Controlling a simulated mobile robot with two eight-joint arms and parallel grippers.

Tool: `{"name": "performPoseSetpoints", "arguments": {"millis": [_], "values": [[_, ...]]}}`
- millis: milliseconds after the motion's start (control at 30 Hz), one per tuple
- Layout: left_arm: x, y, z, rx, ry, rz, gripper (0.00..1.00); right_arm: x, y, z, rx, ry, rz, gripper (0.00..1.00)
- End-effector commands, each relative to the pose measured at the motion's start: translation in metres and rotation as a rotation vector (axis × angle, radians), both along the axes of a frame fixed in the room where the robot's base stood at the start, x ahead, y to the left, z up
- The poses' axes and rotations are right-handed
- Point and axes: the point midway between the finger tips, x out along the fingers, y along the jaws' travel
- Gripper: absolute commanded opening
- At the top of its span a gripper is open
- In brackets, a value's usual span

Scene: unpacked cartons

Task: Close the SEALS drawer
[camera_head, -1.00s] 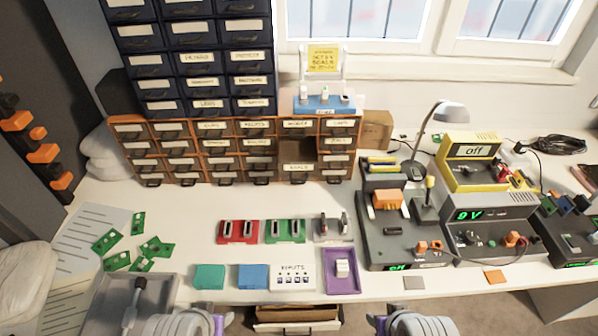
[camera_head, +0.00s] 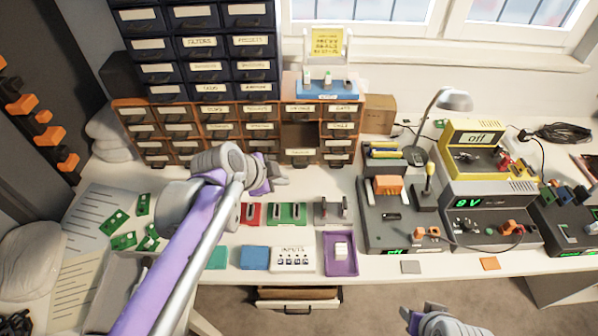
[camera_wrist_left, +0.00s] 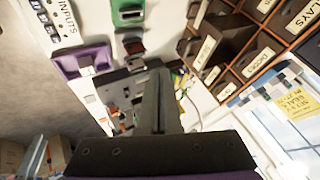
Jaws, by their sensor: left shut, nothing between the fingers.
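The SEALS drawer (camera_head: 299,154) sticks out of the orange-brown drawer cabinet (camera_head: 222,113), below a dark gap. Its label is small in the head view. In the left wrist view the pulled-out drawer (camera_wrist_left: 226,34) shows at the upper right, its label facing the bench. My left gripper (camera_head: 283,181) is in front of the cabinet, just below and left of the drawer, and apart from it as far as I can see. It is shut and empty. My right gripper (camera_head: 412,318) is at the bottom edge, partly cut off; its jaw state is unclear.
Red and green holders (camera_head: 288,213), a purple tray (camera_head: 341,262) and an INPUTS block (camera_head: 293,257) lie on the bench. A grey power unit (camera_head: 402,227) stands to the right. White bench is clear between the cabinet and the holders.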

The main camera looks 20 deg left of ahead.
Motion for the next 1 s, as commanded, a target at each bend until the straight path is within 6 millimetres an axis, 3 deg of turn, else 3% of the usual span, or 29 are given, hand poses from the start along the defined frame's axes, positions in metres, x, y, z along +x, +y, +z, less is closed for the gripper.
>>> {"name": "performPoseSetpoints", "arguments": {"millis": [467, 700, 1000], "values": [[0.054, -0.025, -0.074, -0.001, 0.003, -0.001, 0.0, -0.003, 0.0, -0.014, 0.0, 0.005, 0.0, 0.49], [0.085, -0.016, -0.066, -0.001, 0.002, 0.002, 0.0, -0.002, 0.0, -0.01, 0.0, 0.004, 0.0, 0.49], [0.092, -0.013, -0.064, -0.001, 0.002, 0.002, 0.0, -0.002, 0.0, -0.01, 0.0, 0.004, 0.0, 0.49]]}}
